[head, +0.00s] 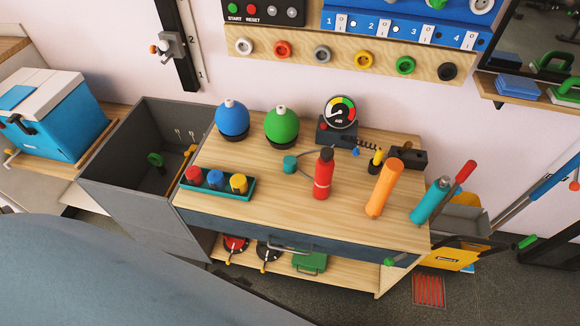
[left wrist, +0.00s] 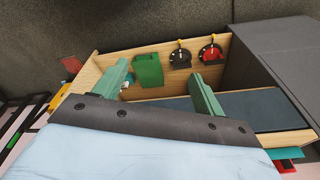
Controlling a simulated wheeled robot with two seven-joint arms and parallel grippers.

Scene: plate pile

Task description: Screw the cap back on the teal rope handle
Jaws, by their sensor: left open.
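The teal rope handle (head: 428,205) stands tilted at the right end of the wooden bench top (head: 230,160), with a grey tip at its upper end. A small teal cap-like piece (head: 290,165) lies near the middle of the bench, left of the red bottle, with a thin dark cord beside it. I cannot tell for certain that it is the handle's cap. My left gripper (left wrist: 160,70) shows only in the left wrist view. Its two green fingers are apart and empty, facing the bench's lower shelf. My right gripper is not in view.
A red bottle (head: 323,175) and an orange handle (head: 384,188) stand between the teal pieces. A tray (head: 240,194) of coloured caps, blue (head: 232,118) and green (head: 282,126) balls and a gauge (head: 340,112) occupy the bench. The lower shelf holds a green box (left wrist: 148,71).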

